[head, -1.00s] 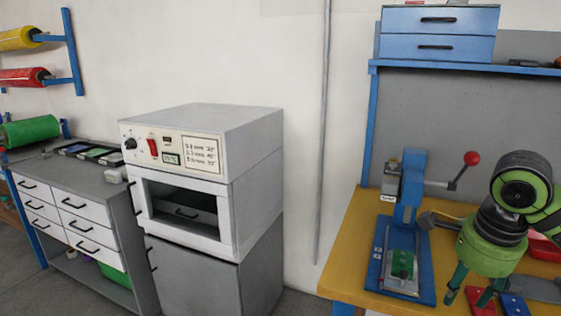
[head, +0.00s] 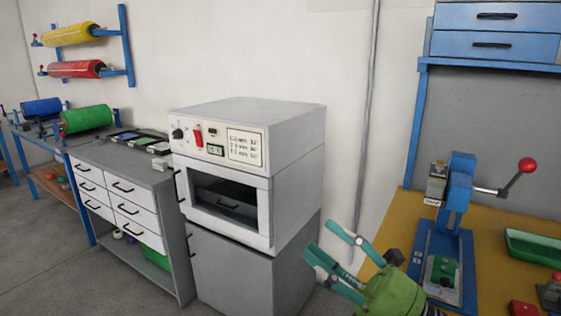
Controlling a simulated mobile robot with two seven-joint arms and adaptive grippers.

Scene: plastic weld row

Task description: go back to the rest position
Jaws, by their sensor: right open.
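My right gripper (head: 320,240) is green with two teal fingers. It comes in at the bottom of the head view, with its fingers spread and pointing up and to the left. Nothing is between the fingers. In the picture it lies in front of the grey oven cabinet's right edge and the yellow table's left end. It appears apart from both. My left gripper is not in view.
A white oven (head: 222,212) stands on a grey cabinet (head: 228,275). A blue press (head: 458,195) with a red-knobbed lever and a green tray (head: 535,250) stand on the yellow table (head: 497,232). A drawer unit (head: 122,207) is left. Grey floor (head: 70,280) is open at front left.

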